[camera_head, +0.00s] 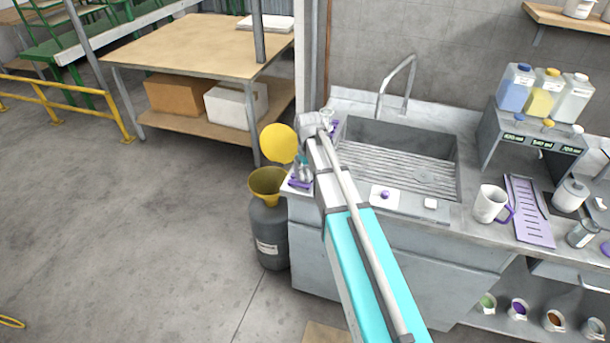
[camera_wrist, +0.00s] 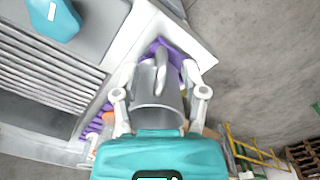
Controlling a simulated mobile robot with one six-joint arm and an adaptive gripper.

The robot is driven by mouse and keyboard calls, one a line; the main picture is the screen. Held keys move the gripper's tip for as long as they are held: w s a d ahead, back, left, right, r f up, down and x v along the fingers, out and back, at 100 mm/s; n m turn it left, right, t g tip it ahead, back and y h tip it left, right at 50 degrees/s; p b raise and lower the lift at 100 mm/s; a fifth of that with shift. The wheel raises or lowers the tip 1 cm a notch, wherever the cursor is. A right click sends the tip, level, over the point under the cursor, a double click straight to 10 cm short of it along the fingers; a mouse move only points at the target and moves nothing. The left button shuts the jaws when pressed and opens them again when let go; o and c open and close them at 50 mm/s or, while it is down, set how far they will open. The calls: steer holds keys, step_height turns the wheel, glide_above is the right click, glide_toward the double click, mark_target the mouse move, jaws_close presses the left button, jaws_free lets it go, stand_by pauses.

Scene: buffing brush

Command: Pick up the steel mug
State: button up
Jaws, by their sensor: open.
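The steel mug (camera_wrist: 158,88) shows in the wrist view as a grey metal cup with a handle at its far side. It stands at the corner of the counter over a purple mat (camera_wrist: 172,50). My gripper (camera_wrist: 163,82) is open, with one pale finger on each side of the mug. I cannot tell whether either finger touches it. In the head view my arm hides most of the gripper and the mug at the counter's left end.
A sink (camera_head: 395,160) with a tall tap lies right of my arm. A white mug with a purple handle (camera_head: 490,203) stands on the right counter. A grey drum with a yellow funnel (camera_head: 268,225) stands beside the counter's left end. Open floor lies left.

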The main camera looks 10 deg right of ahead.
steer(key=shift+f, duration=0.15)
stand_by(0.3)
steer(key=shift+f+b, duration=2.55)
steer(key=shift+b, duration=0.1)
steer(key=shift+a, duration=0.1)
jaws_close()
